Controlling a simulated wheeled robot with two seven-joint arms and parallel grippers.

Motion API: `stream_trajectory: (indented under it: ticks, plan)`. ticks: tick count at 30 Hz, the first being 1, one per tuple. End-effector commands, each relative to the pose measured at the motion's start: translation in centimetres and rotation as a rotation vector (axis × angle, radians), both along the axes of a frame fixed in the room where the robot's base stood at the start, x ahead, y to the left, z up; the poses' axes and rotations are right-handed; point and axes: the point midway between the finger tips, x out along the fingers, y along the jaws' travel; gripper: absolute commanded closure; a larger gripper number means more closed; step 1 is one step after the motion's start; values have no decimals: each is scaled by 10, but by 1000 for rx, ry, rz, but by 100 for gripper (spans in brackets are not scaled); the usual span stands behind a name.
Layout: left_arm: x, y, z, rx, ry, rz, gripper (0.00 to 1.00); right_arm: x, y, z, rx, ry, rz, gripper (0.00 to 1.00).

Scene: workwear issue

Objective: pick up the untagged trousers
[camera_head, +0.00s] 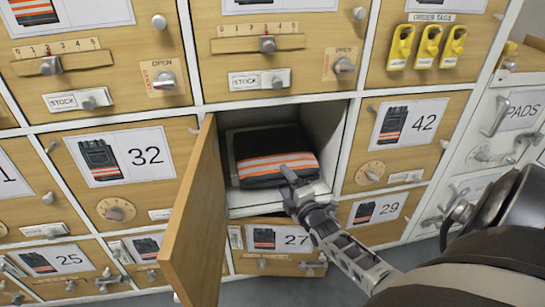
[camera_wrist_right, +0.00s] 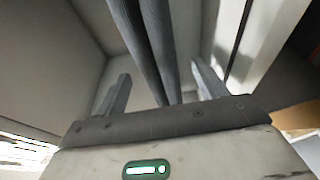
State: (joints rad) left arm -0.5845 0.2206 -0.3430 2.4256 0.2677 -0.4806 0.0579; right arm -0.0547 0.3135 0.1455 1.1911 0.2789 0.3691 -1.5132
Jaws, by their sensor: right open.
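Folded dark trousers (camera_head: 258,172) with orange and pale reflective stripes lie in the open compartment in the head view. I see no tag on the part that shows. My right gripper (camera_head: 291,184) is at the compartment's mouth, by the right front corner of the trousers. In the right wrist view its two fingers (camera_wrist_right: 160,82) are apart, with dark grey folded cloth (camera_wrist_right: 143,40) showing between and beyond them. Whether the fingers touch the cloth I cannot tell. My left gripper is not in view.
The compartment's wooden door (camera_head: 196,222) stands open at the left. Its white side wall (camera_head: 325,130) is close on the right. Several yellow order tags (camera_head: 428,43) hang at upper right. Grey floor (camera_head: 300,291) shows below.

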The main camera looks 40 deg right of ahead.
Motion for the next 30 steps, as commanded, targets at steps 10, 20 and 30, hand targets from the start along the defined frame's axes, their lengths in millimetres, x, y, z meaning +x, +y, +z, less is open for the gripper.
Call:
stream_trajectory:
  ticks: [10, 20, 30]
  plan:
    - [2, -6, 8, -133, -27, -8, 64, 45, -9, 0, 1, -2, 0, 29]
    - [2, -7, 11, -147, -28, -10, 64, 49, -10, 2, 1, -1, 0, 40]
    - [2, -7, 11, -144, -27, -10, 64, 50, -10, 6, -3, -11, 0, 100]
